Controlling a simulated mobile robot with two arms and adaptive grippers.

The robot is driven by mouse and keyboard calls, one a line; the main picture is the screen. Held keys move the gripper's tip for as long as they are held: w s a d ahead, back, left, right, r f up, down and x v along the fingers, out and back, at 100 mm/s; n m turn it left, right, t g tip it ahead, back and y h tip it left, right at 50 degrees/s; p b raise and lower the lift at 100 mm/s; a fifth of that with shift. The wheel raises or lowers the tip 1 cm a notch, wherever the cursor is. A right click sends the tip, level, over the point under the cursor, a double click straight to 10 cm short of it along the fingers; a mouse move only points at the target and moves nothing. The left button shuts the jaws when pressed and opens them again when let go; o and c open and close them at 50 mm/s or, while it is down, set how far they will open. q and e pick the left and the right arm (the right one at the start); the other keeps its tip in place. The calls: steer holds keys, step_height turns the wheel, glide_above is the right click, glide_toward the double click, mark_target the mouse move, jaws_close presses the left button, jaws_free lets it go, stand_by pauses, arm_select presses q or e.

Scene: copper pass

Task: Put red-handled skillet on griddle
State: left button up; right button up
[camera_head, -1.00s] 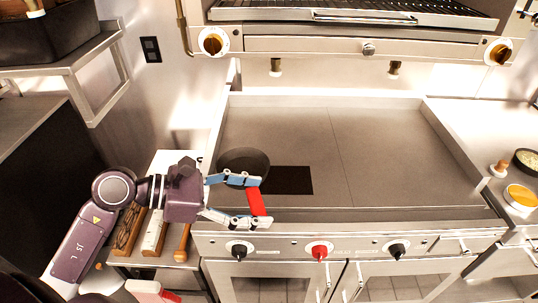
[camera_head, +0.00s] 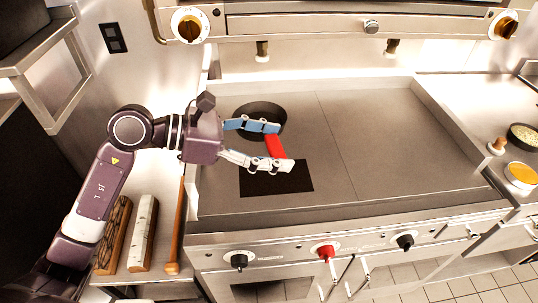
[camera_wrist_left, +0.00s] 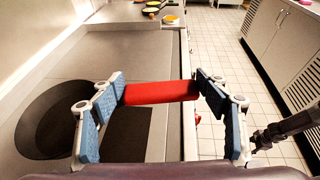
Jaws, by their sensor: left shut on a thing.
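The skillet is a dark round pan (camera_head: 258,108) with a red handle (camera_head: 274,145). It is over the back left of the grey griddle (camera_head: 390,140); I cannot tell whether its base touches the surface. My left gripper (camera_head: 284,147) is shut on the red handle, which points toward the griddle's front. In the left wrist view the handle (camera_wrist_left: 160,92) lies between the two fingers and the dark pan (camera_wrist_left: 50,115) is at the left, partly hidden by a finger. A dark arm end, seemingly my right gripper (camera_wrist_left: 262,138), shows at the right edge there.
A flat black rectangle (camera_head: 262,184) lies on the griddle just in front of the pan. Raised walls edge the griddle, and its right half is clear. A wooden rolling pin (camera_head: 173,240) lies on the left counter. Bowls, one yellow (camera_head: 520,174), stand at the right.

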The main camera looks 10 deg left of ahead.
arm_select(q)
steer(key=w+d+r+m+g+b, duration=0.1)
steer(key=w+d+r, duration=0.1)
steer(key=d, duration=0.2)
steer(key=w+d+r+m+g, duration=0.1)
steer(key=w+d+r, duration=0.1)
steer(key=d+r, duration=0.15)
steer(key=shift+d+f+p, duration=0.2)
steer(key=shift+f+p, duration=0.35)
steer(key=shift+f, duration=2.85)
steer(key=shift+d+f+p, duration=0.25)
steer(key=shift+f+p, duration=0.3)
steer(key=shift+f, duration=2.85)
steer(key=shift+d+f+p, duration=0.2)
steer(key=shift+f+p, duration=0.35)
steer(key=shift+f, duration=2.85)
steer(key=o, duration=1.8)
steer(key=shift+s+f, duration=0.1)
steer(key=shift+c, duration=0.2)
steer(key=o, duration=0.3)
steer(key=shift+o, duration=0.2)
